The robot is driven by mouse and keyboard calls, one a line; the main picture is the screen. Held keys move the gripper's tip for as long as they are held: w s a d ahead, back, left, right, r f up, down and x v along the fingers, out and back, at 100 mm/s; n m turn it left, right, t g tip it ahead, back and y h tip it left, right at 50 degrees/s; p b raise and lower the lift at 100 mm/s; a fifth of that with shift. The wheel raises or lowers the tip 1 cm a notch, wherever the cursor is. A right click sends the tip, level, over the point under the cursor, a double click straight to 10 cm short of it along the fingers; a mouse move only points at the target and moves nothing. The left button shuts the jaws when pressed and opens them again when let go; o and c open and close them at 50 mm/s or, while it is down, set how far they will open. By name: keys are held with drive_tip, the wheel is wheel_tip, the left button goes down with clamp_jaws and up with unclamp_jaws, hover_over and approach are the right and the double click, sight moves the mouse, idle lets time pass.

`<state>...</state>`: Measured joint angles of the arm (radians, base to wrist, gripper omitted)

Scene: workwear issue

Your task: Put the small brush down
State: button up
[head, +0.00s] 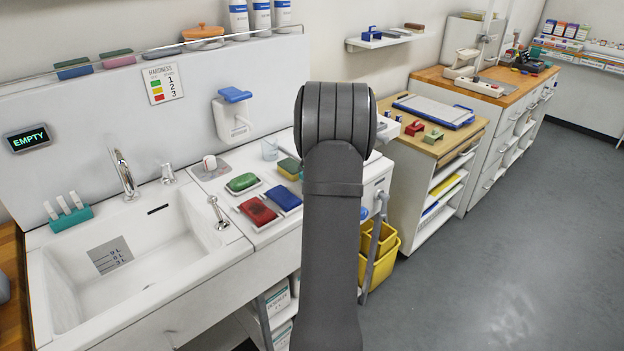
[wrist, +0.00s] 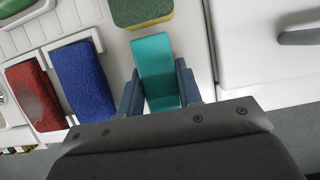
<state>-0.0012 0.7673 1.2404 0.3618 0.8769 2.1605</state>
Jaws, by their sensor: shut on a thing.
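My gripper (wrist: 158,82) is shut on a teal thing, which I take to be the small brush (wrist: 156,62), in the wrist view. Its flat teal surface shows between the two blue-grey fingers; no bristles are visible. It is over or on the white worktop (wrist: 118,82); I cannot tell whether it touches. In the head view my own arm hides the gripper and the brush.
A green-and-yellow sponge (wrist: 142,12) lies just beyond the brush. A blue pad (wrist: 82,78) and a red pad (wrist: 36,95) lie to the left. The sink (head: 120,262) is further left. A yellow bucket (head: 376,268) stands below, right of my arm.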

drive_tip(key=shift+f, duration=0.15)
drive_tip(key=o, duration=0.9)
drive_tip(key=v, duration=1.2)
